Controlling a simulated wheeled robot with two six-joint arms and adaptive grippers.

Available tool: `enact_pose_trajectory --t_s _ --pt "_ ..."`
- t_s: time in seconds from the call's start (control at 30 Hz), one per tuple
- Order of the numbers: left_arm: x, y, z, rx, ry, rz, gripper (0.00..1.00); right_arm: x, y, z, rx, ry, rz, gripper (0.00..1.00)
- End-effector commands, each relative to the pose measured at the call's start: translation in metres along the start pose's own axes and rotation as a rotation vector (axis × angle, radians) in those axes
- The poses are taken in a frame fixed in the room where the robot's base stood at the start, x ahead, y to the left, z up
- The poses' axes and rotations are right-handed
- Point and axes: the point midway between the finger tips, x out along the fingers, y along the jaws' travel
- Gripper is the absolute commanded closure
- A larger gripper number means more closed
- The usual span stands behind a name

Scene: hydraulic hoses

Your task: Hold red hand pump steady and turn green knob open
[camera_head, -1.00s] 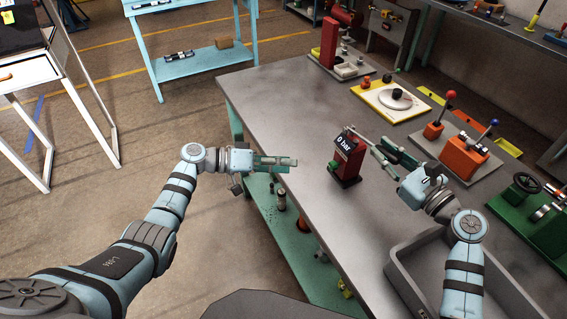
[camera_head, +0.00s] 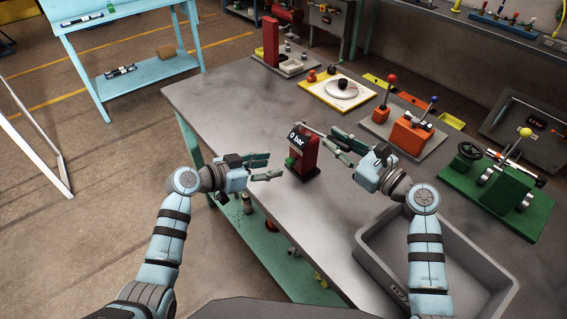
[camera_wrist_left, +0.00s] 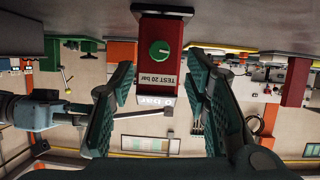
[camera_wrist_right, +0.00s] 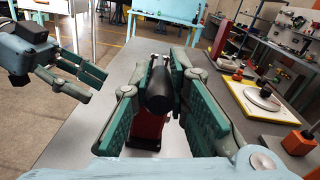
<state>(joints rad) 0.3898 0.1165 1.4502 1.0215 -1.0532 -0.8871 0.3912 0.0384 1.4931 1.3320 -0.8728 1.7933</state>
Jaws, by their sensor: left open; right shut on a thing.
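The red hand pump (camera_head: 306,162) stands upright on the grey workbench, its display reading "0 bar". Its green knob (camera_head: 290,162) is on the side facing my left gripper. My left gripper (camera_head: 276,166) is open and empty, just short of the knob. In the left wrist view, upside down, the knob (camera_wrist_left: 160,50) sits centred beyond the spread fingers, above a "TEST 20 bar" label. My right gripper (camera_head: 339,144) is shut on the pump's lever at the right. In the right wrist view the lever's black grip (camera_wrist_right: 160,92) lies between the fingers.
A grey tray (camera_head: 365,258) lies at the bench's front right. Behind stand a yellow-edged board (camera_head: 318,98), an orange lever unit (camera_head: 410,135) and a green fixture (camera_head: 500,200). The bench's left edge is close to my left gripper.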

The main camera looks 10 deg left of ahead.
Motion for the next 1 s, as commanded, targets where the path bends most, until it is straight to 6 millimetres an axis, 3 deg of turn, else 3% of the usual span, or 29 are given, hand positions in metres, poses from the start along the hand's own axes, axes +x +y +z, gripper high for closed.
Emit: enact_pose_trajectory --t_s 0.1,0.23,0.53,0.57,0.8,1.0 --pt "0.03 0.001 -0.001 -0.003 0.0 0.003 0.57 0.0 0.0 0.0 0.0 0.0 0.0 1.0" --pt "0.051 0.0 0.0 -0.004 0.0 0.002 0.57 0.0 0.0 0.0 0.0 0.0 0.0 1.0" --pt "0.059 0.0 0.0 -0.001 -0.001 0.001 0.57 0.0 0.0 0.0 0.0 0.0 -0.001 1.0" --pt "0.059 0.0 0.0 -0.002 -0.001 0.001 0.59 0.0 0.0 0.0 0.0 0.0 -0.001 1.0" --pt "0.058 0.0 0.0 -0.002 -0.001 0.001 0.97 0.0 0.0 0.0 0.0 0.0 -0.001 1.0" --pt "0.059 -0.002 0.0 -0.087 -0.001 0.035 1.0 0.0 0.0 0.0 0.0 0.0 -0.001 1.0"
